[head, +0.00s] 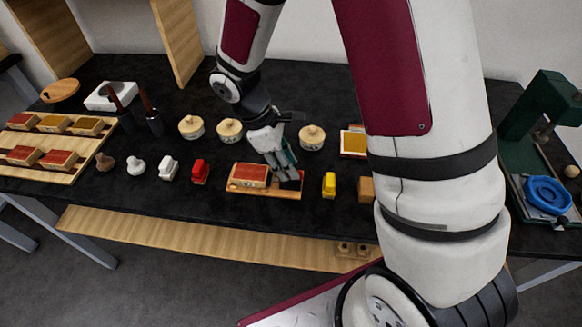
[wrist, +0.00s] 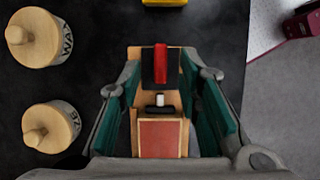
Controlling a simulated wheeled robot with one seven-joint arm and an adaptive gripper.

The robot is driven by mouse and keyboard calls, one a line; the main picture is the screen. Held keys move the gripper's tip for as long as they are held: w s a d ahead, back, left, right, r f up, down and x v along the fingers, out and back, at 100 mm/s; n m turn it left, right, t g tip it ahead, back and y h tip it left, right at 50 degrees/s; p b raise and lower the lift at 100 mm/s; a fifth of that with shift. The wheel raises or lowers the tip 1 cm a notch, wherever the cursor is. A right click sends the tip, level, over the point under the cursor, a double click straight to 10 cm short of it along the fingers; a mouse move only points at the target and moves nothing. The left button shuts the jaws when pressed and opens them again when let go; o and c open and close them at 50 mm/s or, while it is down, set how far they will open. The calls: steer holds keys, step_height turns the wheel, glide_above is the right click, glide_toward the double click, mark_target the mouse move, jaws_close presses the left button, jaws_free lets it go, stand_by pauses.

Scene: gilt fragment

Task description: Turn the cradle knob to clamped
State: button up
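The cradle (head: 243,190) is a light wooden base on the black table, holding a block with a red top (head: 249,174). In the wrist view, the block's red top (wrist: 160,138) is at the near end. A red bar-shaped knob (wrist: 160,62) sits on a black plate (wrist: 147,68) at the far end, lying along the base's length. A small white piece with a black foot (wrist: 159,110) is between them. My gripper (wrist: 167,78) is open above the cradle, teal pads on either side of the knob, apart from it. It also shows in the head view (head: 288,172), hiding the knob.
A yellow block (head: 329,184) and a tan block (head: 366,189) stand right of the cradle. Lidded jars (head: 230,130) stand behind it. Small red (head: 200,172) and white (head: 168,168) pieces are to its left. A green press (head: 535,130) stands far right.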

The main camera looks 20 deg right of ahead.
steer(key=v, duration=0.9)
steer(key=shift+r, duration=0.35)
steer(key=s+d+r+m+t+y, duration=0.2)
steer(key=s+r+m+t, duration=0.1)
steer(key=s+r+m, duration=0.3)
steer(key=s+d+r+m+t+y, duration=0.2)
steer(key=s+r+m, duration=0.4)
steer(key=s+r, duration=0.4)
steer(key=shift+s+d+t, duration=0.45)
steer(key=shift+s+t, duration=0.45)
steer(key=shift+t, duration=0.2)
